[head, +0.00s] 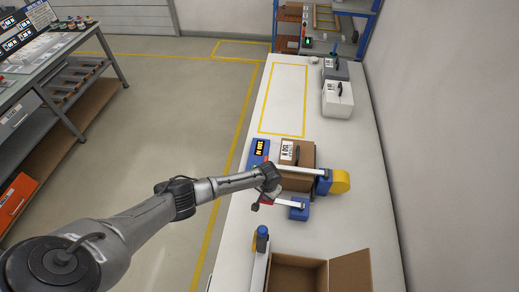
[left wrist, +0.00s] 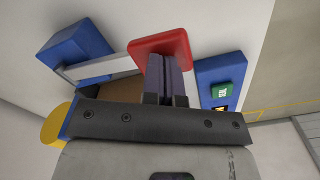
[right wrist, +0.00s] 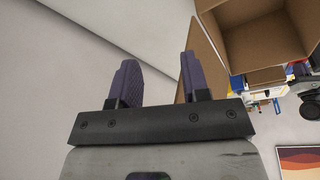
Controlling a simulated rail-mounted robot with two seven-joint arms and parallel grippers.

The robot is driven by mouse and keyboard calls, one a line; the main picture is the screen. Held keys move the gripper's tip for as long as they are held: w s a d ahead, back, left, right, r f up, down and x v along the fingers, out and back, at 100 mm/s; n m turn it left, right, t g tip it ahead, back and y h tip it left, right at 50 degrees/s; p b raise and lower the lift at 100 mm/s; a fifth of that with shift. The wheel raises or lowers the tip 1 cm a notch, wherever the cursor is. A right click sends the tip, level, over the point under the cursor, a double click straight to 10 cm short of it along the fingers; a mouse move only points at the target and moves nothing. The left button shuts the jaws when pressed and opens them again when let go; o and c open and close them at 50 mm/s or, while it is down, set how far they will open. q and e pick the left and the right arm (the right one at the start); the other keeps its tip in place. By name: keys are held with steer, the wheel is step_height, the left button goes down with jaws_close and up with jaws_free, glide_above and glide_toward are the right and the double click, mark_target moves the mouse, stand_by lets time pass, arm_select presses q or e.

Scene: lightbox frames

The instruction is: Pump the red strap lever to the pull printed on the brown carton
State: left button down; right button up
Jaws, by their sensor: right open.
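The brown carton (head: 305,183) stands on the white bench with a strap across it. Its white label (head: 288,151) carries dark print too small to read surely. The red strap lever (head: 267,201) sits in front of it, joined by a pale bar to a blue block (head: 299,209). My left gripper (head: 269,190) is at the lever. In the left wrist view its fingers (left wrist: 166,55) are together, their tips against or just before the red lever (left wrist: 150,43); contact is unclear.
A blue display unit (head: 260,150) with yellow digits stands left of the carton. A yellow reel (head: 341,181) is to its right. An open empty carton (head: 345,275) and a blue-topped post (head: 262,239) are nearer. Farther along the bench is a clear yellow-outlined area (head: 285,98).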

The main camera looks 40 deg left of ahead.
arm_select(q)
steer(key=shift+f+b, duration=1.2)
steer(key=shift+f, duration=0.55)
steer(key=shift+r, duration=0.25)
step_height(320, 180, up, 3)
steer(key=p, duration=0.3)
step_height(320, 180, up, 4)
steer(key=p, duration=0.4)
steer(key=shift+p, duration=0.35)
stand_by(1.1)
